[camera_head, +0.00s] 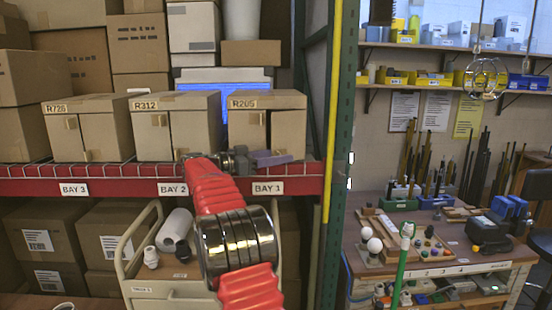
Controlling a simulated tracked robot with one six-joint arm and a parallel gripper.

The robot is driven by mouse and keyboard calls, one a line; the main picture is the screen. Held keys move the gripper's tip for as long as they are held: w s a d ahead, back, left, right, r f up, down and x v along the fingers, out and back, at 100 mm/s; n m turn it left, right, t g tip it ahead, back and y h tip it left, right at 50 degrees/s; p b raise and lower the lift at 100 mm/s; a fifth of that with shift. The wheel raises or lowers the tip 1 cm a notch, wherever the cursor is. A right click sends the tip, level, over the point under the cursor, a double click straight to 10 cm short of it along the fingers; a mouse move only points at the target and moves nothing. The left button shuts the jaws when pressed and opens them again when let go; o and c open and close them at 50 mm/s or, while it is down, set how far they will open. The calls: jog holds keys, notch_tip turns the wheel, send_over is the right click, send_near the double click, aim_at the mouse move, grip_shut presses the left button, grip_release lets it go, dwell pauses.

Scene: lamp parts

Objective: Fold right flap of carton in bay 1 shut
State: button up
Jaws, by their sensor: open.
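The carton marked R205 (247,128) stands on the shelf above the BAY 1 label (268,188). Its front shows two upright panels with a narrow dark gap between them. The right flap (289,132) is the panel on the right of that gap; how far it stands out from the carton is hard to tell. My gripper (276,158) is in front of the carton's lower front, near the shelf edge. Its jaws are open and I see nothing between them. Whether it touches the flap cannot be told. My wrist and gripper hide part of the carton's bottom.
Cartons R312 (180,128) and R726 (100,130) stand to the left on the same shelf. A red shelf beam (130,186) with a low wire edge runs below. A green rack post (340,130) rises on the right. A cart (175,291) stands below.

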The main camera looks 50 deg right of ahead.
jog(key=v, duration=1.3)
jog(key=shift+a, duration=0.4)
jog(key=shift+w+f, duration=0.1)
jog(key=shift+f, duration=0.05)
